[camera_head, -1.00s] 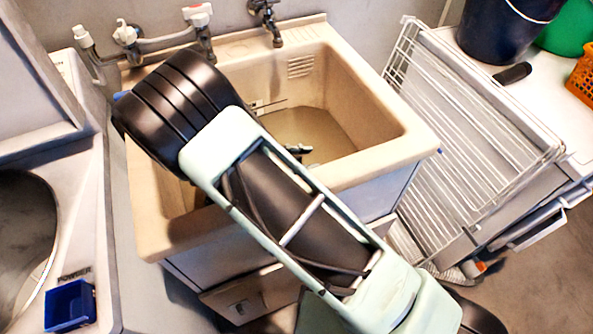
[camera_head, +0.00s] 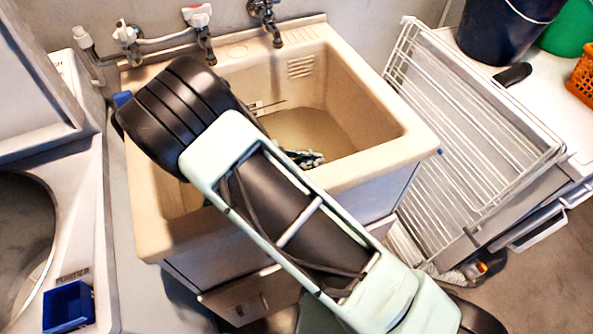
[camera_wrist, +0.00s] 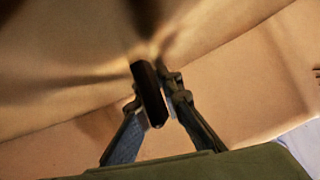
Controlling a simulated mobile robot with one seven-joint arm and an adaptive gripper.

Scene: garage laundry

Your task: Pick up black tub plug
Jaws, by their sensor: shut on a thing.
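The black tub plug (camera_wrist: 149,93) shows in the wrist view as a dark, narrow piece seen edge-on, held between the fingertips. My gripper (camera_wrist: 158,88) is shut on it, inside the beige laundry tub (camera_wrist: 240,85). In the head view the tub (camera_head: 385,145) stands at the centre, and my gripper (camera_head: 305,158) shows only in small part past my arm. The plug is hidden there behind my arm. In the wrist view the plug is close to the tub's surface; I cannot tell whether it touches.
Taps (camera_head: 268,22) stand at the tub's back edge. A white wire rack (camera_head: 470,130) leans at the tub's right. A dark blue bucket (camera_head: 505,30) and an orange basket (camera_head: 583,75) stand on the white top at right. A washer opening (camera_head: 25,235) is at left.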

